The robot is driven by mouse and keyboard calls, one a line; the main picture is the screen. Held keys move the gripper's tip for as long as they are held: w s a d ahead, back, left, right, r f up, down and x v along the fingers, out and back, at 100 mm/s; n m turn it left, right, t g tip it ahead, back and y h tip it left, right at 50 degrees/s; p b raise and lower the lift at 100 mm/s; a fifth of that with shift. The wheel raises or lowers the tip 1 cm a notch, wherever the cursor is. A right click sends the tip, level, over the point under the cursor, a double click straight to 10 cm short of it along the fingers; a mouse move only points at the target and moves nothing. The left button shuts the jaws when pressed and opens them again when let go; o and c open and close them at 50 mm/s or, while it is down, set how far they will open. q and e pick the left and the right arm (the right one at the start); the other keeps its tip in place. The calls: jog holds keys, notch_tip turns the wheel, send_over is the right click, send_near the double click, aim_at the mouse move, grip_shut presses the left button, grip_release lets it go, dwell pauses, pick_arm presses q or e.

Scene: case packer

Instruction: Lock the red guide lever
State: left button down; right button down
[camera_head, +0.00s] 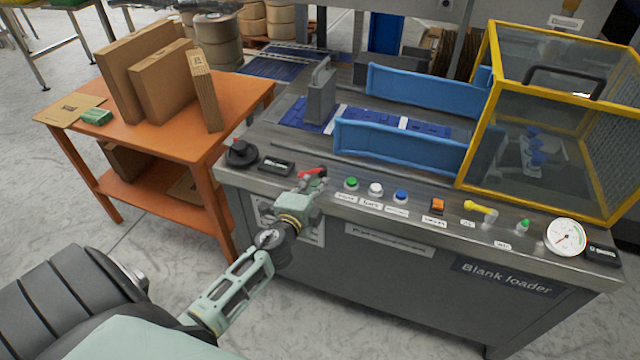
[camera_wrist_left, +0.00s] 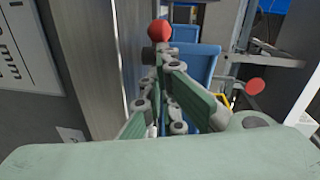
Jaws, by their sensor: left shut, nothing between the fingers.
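The red guide lever (camera_head: 312,173) is on the front panel of the machine, just left of the row of buttons. My left gripper (camera_head: 311,186) reaches over the panel edge with its fingertips right at the lever and hides part of it. In the left wrist view, the gripper's fingers (camera_wrist_left: 165,75) are shut with nothing between them. A round red knob (camera_wrist_left: 159,31) shows just beyond the fingertips. I cannot tell whether they touch it. My right gripper is not in view.
Right of the lever are green, white and blue buttons (camera_head: 375,188), an orange switch (camera_head: 438,204) and a yellow handle (camera_head: 481,208). A black rotary knob (camera_head: 241,152) is to its left. A yellow-framed guard (camera_head: 463,150) and blue guide rails (camera_head: 400,144) stand behind. An orange table (camera_head: 165,132) holds boxes.

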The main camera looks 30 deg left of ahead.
aim_at(301, 178)
pick_arm(q)
jog(key=shift+s+a+m+h, duration=0.15)
jog(key=shift+a+m+h, duration=0.5)
jog(key=shift+h, duration=0.35)
jog(key=m+h, duration=0.2)
jog(key=h, duration=0.1)
jog(key=shift+a, duration=0.2)
jog(key=shift+a+f+b, duration=0.1)
jog(key=shift+a+b, duration=0.3)
jog(key=shift+b, duration=0.1)
jog(key=shift+a+m+h, duration=0.5)
jog(key=shift+m+h, duration=0.45)
jog(key=shift+h, duration=0.25)
jog(key=shift+a+b, duration=0.35)
jog(key=shift+a, duration=0.25)
jog(key=shift+w+a, duration=0.45)
jog(key=shift+a, duration=0.2)
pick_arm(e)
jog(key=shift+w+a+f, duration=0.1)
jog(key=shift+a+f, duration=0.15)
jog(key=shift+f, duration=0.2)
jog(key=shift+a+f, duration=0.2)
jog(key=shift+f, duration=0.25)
pick_arm(q)
jog(key=shift+a, duration=0.1)
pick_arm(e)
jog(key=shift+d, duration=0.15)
